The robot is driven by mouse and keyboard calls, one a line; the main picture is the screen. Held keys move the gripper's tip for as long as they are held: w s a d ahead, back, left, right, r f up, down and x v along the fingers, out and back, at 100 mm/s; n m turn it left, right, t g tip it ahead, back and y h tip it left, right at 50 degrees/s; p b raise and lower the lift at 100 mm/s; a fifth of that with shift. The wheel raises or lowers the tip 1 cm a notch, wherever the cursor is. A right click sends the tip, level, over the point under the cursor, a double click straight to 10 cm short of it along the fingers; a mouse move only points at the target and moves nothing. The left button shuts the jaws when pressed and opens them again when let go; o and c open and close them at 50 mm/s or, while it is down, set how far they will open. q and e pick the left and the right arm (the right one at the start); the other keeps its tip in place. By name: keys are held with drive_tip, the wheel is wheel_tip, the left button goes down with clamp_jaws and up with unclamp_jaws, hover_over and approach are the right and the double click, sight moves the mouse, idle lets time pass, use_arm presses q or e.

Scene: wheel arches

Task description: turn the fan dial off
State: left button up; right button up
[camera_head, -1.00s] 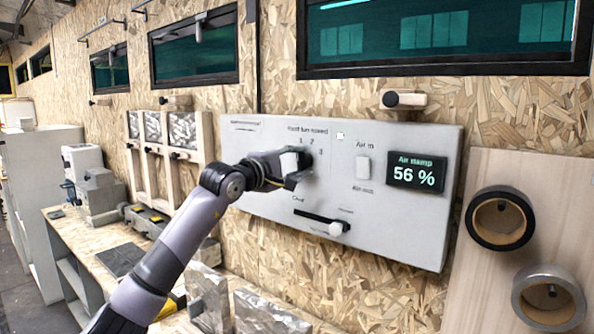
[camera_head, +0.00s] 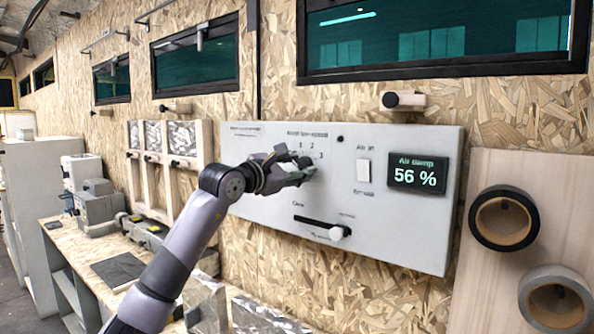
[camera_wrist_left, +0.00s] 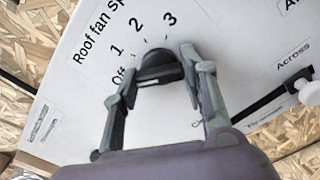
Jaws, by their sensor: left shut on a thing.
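The fan dial (camera_wrist_left: 158,66) is a black round knob on the white panel in the left wrist view, ringed by the labels Off, 1, 2 and 3 under "Roof fan sp…". My left gripper (camera_wrist_left: 160,72) is shut on the dial, one finger on each side. The dial's raised bar lies across the picture, with one end towards the Off label; its exact setting is hard to read. In the head view my left gripper (camera_head: 302,172) is at the panel and covers the dial. My right gripper is not in view.
The white panel (camera_head: 410,235) also carries a white rocker switch (camera_head: 363,171), a display (camera_head: 418,174) reading 56 % and a slider with a white knob (camera_head: 337,233). A small round lamp (camera_head: 340,139) is dark. A workbench (camera_head: 70,240) stands at left.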

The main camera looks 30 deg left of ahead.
use_arm(q)
drive_tip(key=shift+f+n, duration=0.1)
drive_tip(key=shift+n, duration=0.5)
drive_tip(key=o, duration=1.2)
drive_tip(key=shift+c, duration=0.2)
drive_tip(key=shift+s, duration=0.1)
drive_tip(key=s+a, duration=0.1)
drive_tip(key=s, duration=1)
drive_tip(key=shift+s, duration=0.4)
